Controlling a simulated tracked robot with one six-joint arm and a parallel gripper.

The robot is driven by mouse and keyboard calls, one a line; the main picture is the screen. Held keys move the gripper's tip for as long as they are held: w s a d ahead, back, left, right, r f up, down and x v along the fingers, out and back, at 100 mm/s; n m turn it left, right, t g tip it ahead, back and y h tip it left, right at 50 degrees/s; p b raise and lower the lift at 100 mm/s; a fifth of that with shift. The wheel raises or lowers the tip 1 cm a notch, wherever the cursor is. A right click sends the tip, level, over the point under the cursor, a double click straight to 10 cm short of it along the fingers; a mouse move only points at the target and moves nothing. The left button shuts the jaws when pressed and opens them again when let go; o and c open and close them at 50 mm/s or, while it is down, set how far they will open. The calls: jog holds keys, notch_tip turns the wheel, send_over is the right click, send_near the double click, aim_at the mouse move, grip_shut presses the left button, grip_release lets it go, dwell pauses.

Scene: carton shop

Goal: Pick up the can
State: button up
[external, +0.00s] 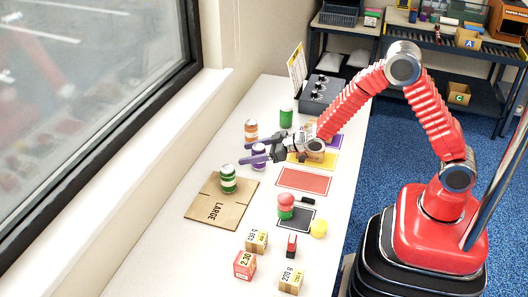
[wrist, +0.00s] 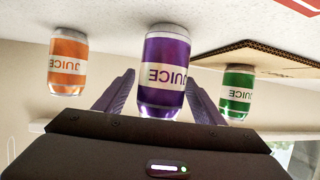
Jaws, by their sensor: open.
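A purple juice can (external: 259,163) stands on the white table. In the wrist view the purple can (wrist: 164,75) stands upside down in the picture, between the two open fingers of my gripper (wrist: 160,92). In the external view my gripper (external: 254,151) reaches left from the arm, with its purple fingers around the can. I cannot tell whether either finger touches it. An orange juice can (external: 251,126) stands farther back; it also shows at left in the wrist view (wrist: 68,66). A green juice can (external: 228,186) stands on the flat cardboard (external: 206,207); it shows at right in the wrist view (wrist: 237,94).
Another green can (external: 286,120) stands near the dark control box (external: 320,88). Yellow (external: 325,163) and red (external: 304,180) mats lie right of the cans. A window wall borders the table's left.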

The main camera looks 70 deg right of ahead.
jog(key=c, duration=1.1)
jog(key=shift+r, duration=0.1)
notch_tip(320, 180, up, 10)
dwell(0.4)
dwell(0.4)
